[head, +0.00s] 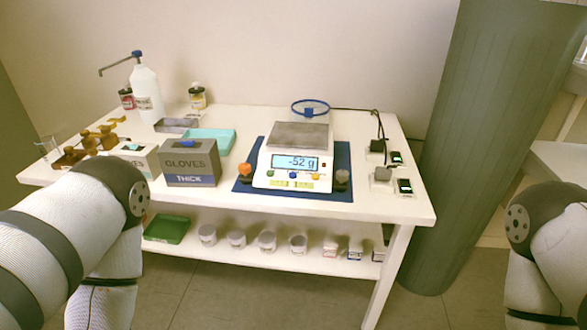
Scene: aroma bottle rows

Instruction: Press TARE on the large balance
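The large balance (296,160) is white with a grey square pan (300,135) and stands on a blue mat (246,186) on the right half of the white table. Its lit display (295,162) reads about -52 g. A row of small coloured buttons (292,175) runs below the display; their labels are too small to read, so I cannot tell which is TARE. My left arm comes in at lower left and my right arm at lower right. Neither gripper is in view, and nothing of mine touches the balance.
A grey gloves box (190,163) stands just left of the mat. A pump bottle (146,92) and a teal tray (211,140) are farther left. Small black devices (404,186) and a cable lie to the right. Cups and small boxes sit on the lower shelf (254,257).

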